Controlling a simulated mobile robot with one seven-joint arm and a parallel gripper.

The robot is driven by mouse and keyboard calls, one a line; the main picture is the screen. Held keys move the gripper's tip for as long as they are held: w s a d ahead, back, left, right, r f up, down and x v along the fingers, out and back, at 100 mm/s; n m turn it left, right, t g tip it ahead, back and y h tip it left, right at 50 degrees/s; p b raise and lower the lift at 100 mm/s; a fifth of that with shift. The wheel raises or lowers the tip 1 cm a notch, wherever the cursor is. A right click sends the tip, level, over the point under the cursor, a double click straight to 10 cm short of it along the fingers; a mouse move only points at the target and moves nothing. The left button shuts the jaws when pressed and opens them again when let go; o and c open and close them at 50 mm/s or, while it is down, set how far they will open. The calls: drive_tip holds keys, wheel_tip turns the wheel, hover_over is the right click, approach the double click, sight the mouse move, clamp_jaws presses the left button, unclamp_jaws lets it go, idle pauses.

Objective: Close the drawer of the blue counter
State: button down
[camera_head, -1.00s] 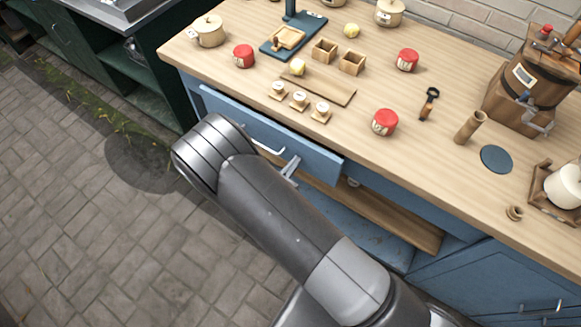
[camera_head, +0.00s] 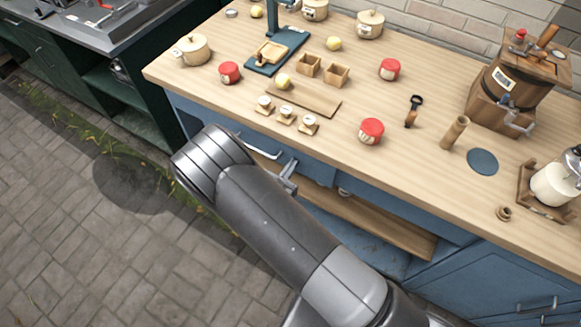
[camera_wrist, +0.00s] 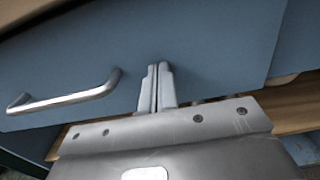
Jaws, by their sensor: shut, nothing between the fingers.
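The blue counter (camera_head: 420,215) has a pale wooden top. Its drawer front (camera_head: 318,172) sits under the top's front edge, and no open gap into the drawer shows in the head view. I cannot tell whether it is fully flush. In the wrist view the blue drawer front (camera_wrist: 215,60) fills the upper part, with its metal bar handle (camera_wrist: 65,102) at left. My gripper (camera_wrist: 156,72) is shut and empty, its fingertips at the drawer front to the right of the handle. In the head view my gripper (camera_head: 290,170) is partly hidden behind my arm.
The countertop holds red-lidded jars (camera_head: 371,131), pots (camera_head: 194,49), small wooden boxes (camera_head: 337,75) and a wooden churn (camera_head: 510,90). An open wooden shelf (camera_head: 385,228) lies below the drawer. Paved floor (camera_head: 120,240) is clear at left.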

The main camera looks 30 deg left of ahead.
drive_tip(key=s, duration=1.4)
